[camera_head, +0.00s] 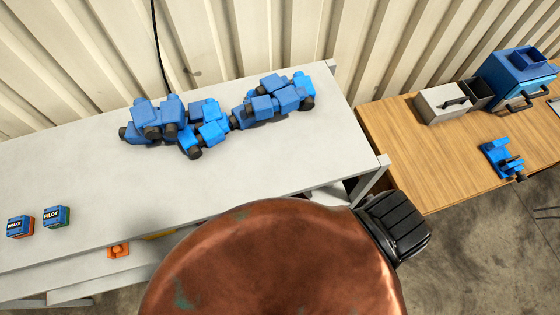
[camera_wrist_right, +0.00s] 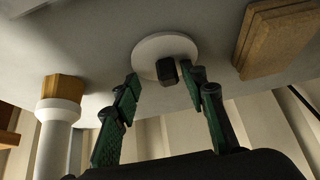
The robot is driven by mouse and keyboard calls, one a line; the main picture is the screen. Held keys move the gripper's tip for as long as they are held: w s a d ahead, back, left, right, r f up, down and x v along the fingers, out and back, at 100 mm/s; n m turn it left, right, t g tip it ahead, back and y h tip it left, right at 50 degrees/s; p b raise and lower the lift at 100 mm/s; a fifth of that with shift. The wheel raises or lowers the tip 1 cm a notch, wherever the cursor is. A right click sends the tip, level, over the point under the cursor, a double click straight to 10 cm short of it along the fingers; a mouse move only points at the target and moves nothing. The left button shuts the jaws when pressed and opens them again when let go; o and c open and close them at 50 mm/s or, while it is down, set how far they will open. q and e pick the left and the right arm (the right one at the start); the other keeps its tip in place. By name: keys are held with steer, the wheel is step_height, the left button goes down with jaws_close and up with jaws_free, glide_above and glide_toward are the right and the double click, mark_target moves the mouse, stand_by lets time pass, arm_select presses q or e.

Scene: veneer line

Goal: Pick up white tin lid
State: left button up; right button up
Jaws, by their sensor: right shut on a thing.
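In the right wrist view a white round lid (camera_wrist_right: 148,50) with a dark knob (camera_wrist_right: 167,71) lies at the tips of my right gripper (camera_wrist_right: 167,80). The gripper's green fingers are shut on the lid, around its knob. The lid appears against or very close to a pale surface (camera_wrist_right: 95,60). The lid and my right gripper cannot be made out in the head view, where a large copper dome (camera_head: 270,260) hides the lower middle. My left gripper is in neither view.
Blue blocky pieces (camera_head: 208,110) lie along the back of the grey table (camera_head: 100,190). Boxes marked BRAKE (camera_head: 20,226) and PILOT (camera_head: 56,216) stand left. A wooden bench (camera_head: 420,150) is right. A wood-topped white post (camera_wrist_right: 58,115) and wooden boards (camera_wrist_right: 270,40) flank the lid.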

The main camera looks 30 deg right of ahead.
steer(key=shift+s+f, duration=0.25)
jaws_close()
